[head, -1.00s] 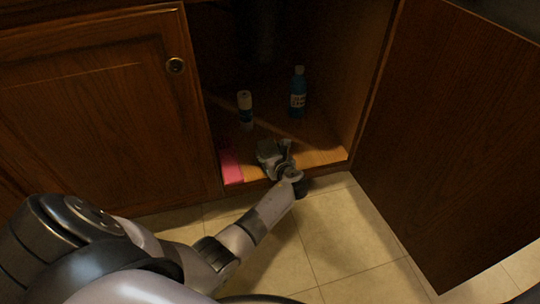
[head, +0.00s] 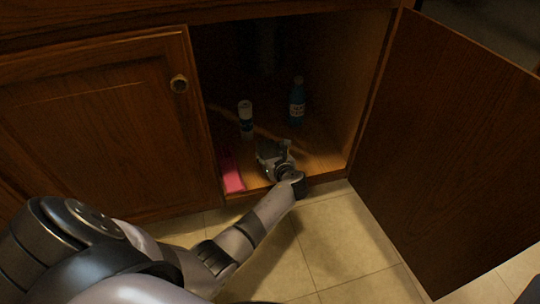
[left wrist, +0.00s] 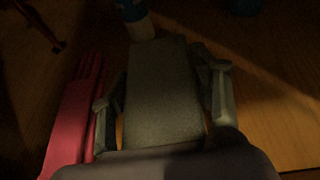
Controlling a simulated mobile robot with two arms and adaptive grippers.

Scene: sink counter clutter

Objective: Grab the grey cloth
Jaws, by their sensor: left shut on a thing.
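The grey cloth (left wrist: 163,90) shows in the left wrist view as a folded, flat grey-green block lying lengthwise between my fingers. My left gripper (head: 272,152) reaches low into the open cabinet, just inside its front edge. In the left wrist view my left gripper (left wrist: 165,98) has one finger on each side of the cloth and is shut on it. The cloth's near end is hidden by the gripper body. In the head view the cloth is hard to tell from the gripper. My right gripper is not in view.
A pink item (head: 231,173) lies close left of my gripper. A white-and-blue bottle (head: 246,118) and a blue bottle (head: 297,102) stand farther back. The open cabinet door (head: 450,150) is on the right. The cabinet's inside is dark.

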